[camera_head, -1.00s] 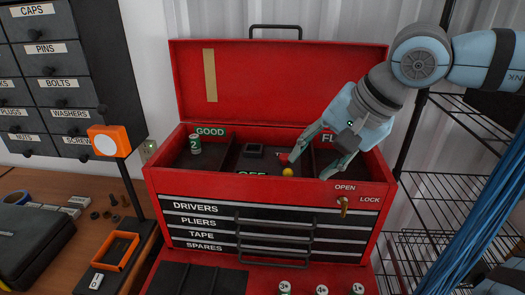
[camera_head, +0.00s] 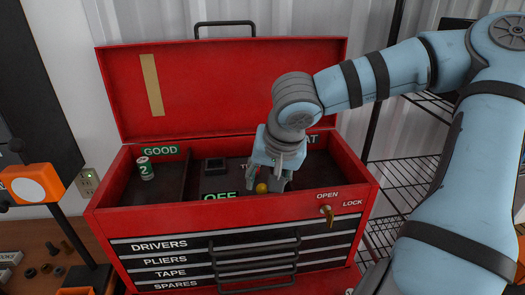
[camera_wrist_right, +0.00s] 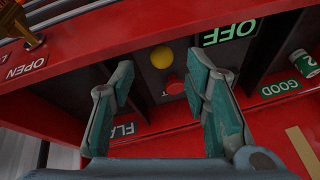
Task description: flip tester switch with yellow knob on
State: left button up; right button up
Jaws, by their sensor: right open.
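The tester (camera_head: 216,181) is a dark panel in the middle of the red toolbox's top tray. Its yellow knob (camera_head: 262,188) stands near the tray's front wall, beside a green OFF label (camera_head: 221,196). My right gripper (camera_head: 270,178) is open over the tester, its fingers around or just behind the knob in the head view. In the right wrist view the yellow knob (camera_wrist_right: 162,56) lies beyond the gap between the open fingers, with a red button-like part (camera_wrist_right: 174,84) nearer. No contact with the knob is visible. My left gripper is not in view.
The red toolbox (camera_head: 110,222) has its lid open behind. A green battery marked 2 (camera_head: 145,169) stands in the GOOD compartment at left. A key (camera_head: 327,212) sits at the OPEN/LOCK label. An orange-headed stand (camera_head: 30,185) is at far left, wire shelves at right.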

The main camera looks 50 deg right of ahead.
aim_at(263, 187)
jog(key=x, duration=0.3)
jog(key=shift+w+f, duration=0.2)
jog(key=shift+w, duration=0.1)
jog(key=shift+w+f, duration=0.15)
jog(key=shift+f, duration=0.3)
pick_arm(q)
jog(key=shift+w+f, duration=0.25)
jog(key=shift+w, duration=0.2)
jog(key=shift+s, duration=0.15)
pick_arm(e)
jog(key=shift+d, duration=0.1)
grip_shut()
